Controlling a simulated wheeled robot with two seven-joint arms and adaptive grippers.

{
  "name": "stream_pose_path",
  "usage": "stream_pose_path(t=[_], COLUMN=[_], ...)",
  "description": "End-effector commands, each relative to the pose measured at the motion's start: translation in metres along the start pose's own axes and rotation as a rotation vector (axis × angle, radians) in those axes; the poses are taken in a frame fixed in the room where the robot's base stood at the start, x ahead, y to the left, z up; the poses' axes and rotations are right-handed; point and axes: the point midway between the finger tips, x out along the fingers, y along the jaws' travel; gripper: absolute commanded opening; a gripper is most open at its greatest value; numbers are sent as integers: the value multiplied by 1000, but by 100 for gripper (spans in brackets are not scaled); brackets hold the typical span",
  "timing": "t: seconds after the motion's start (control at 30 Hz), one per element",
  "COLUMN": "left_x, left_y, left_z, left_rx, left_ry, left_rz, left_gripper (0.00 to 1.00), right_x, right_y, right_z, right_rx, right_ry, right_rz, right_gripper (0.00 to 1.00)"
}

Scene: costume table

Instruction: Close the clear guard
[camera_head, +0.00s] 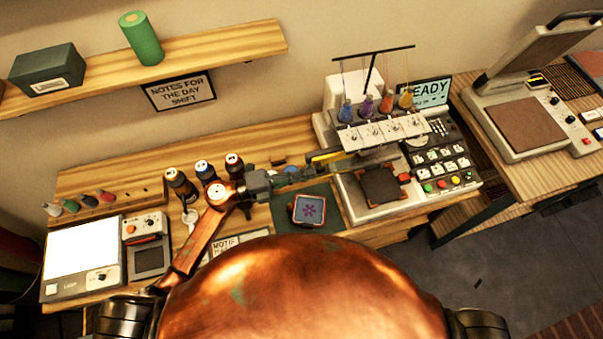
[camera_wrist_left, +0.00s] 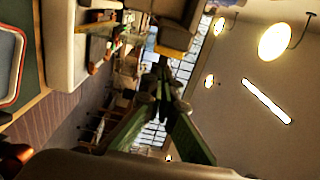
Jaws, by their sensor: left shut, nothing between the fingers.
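The embroidery machine (camera_head: 345,110) stands at the right of the table, with a needle head and a hooped dark cloth (camera_head: 380,186) below it. A pale, see-through strip under the needle head (camera_head: 372,158) looks like the clear guard; its exact position is hard to tell. A yellow bar (camera_head: 325,156) lies at the machine's left side. My left gripper (camera_head: 328,168) reaches in from the left beside this bar, shut and empty. Its fingers (camera_wrist_left: 172,112) also show in the left wrist view, below a yellow piece (camera_wrist_left: 172,52). I cannot tell whether they touch. My right gripper is not in view.
A framed patch with a purple flower (camera_head: 309,210) lies on a green mat left of the hoop. Thread cones (camera_head: 233,165) stand behind my left arm. A lit panel (camera_head: 82,248) is at far left. A heat press (camera_head: 530,115) stands on the right table.

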Motion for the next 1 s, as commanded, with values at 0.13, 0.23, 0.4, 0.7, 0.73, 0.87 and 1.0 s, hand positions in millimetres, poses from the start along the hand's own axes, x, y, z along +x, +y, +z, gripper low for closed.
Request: stream_pose_path(t=[0.13,0.23,0.4,0.7,0.73,0.87,1.0], left_x=[0,1,19,90,97,124,145], left_y=[0,0,-2,-3,-3,-2,-1], left_z=[0,0,0,0,-1,0,0], left_rx=[0,0,0,1,1,1,1], left_ry=[0,0,2,3,3,3,2], left_rz=[0,-1,-2,-2,-2,-1,-1], left_gripper=[0,0,0,0,0,0,0], right_x=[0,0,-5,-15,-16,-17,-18], right_y=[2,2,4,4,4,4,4], right_z=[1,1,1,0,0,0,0], right_rx=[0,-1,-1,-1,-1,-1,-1], right_ry=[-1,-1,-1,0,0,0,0], right_rz=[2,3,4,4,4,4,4], right_gripper=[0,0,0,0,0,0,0])
